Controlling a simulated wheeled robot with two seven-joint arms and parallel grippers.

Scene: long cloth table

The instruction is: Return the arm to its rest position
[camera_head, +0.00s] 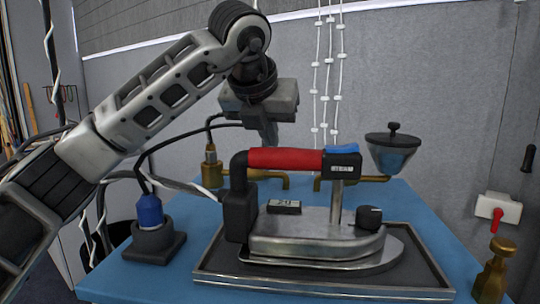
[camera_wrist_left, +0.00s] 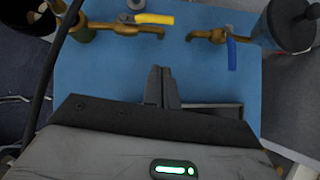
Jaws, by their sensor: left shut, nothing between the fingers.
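My left arm comes in from the left in the head view, raised and bent over the table. My left gripper (camera_head: 269,136) hangs pointing down behind the red handle of the iron (camera_head: 310,232). It is shut and empty; the iron's handle hides part of what is below it. In the left wrist view my left gripper (camera_wrist_left: 160,78) has its fingers together above the blue table (camera_wrist_left: 100,75), with nothing between them. My right arm and gripper are not in view.
The iron stands on a dark tray (camera_head: 218,288) at the front. A blue-capped connector (camera_head: 150,212) stands left. Brass pipes (camera_wrist_left: 125,28) and a funnel (camera_head: 392,155) stand behind. A cable runs close to the arm. A grey wall (camera_head: 430,80) closes the back.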

